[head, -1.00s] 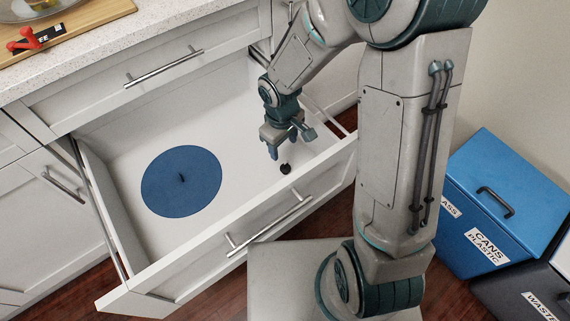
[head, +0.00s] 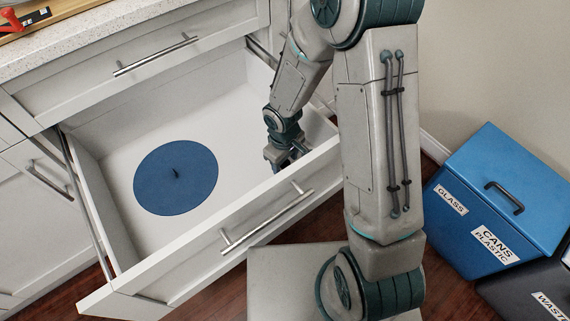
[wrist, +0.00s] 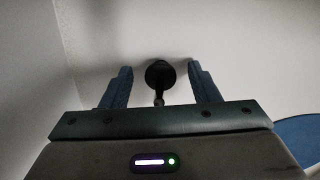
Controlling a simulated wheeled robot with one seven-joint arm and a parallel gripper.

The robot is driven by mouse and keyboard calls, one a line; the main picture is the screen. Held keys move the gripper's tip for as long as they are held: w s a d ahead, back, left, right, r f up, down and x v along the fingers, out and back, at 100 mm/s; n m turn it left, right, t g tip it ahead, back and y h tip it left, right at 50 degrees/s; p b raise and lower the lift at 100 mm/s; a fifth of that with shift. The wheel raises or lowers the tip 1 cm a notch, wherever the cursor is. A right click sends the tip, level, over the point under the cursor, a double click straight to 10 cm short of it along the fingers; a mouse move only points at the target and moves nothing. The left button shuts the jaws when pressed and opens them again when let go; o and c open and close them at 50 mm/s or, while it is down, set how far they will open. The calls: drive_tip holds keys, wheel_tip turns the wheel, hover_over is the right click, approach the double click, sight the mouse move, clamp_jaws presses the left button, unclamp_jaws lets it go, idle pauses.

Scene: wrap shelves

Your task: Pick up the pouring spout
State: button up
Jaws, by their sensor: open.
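The pouring spout (wrist: 159,75) is a small black piece with a round dark end and a thin lighter tip. In the wrist view it lies between the two blue fingers of my gripper (wrist: 160,85), with a gap on each side. My gripper is open and down inside the open drawer, near its front right corner. In the head view my gripper (head: 279,160) is partly behind the drawer front, and the spout is hidden there.
The white drawer (head: 110,215) is pulled out. A blue round lid (head: 160,195) with a dark knob lies on its floor at left; its edge shows in the wrist view. Drawer walls stand close around my gripper. Blue (head: 480,185) and dark bins stand at right.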

drive_tip(key=c, duration=1)
drive_tip(key=shift+r, duration=0.1)
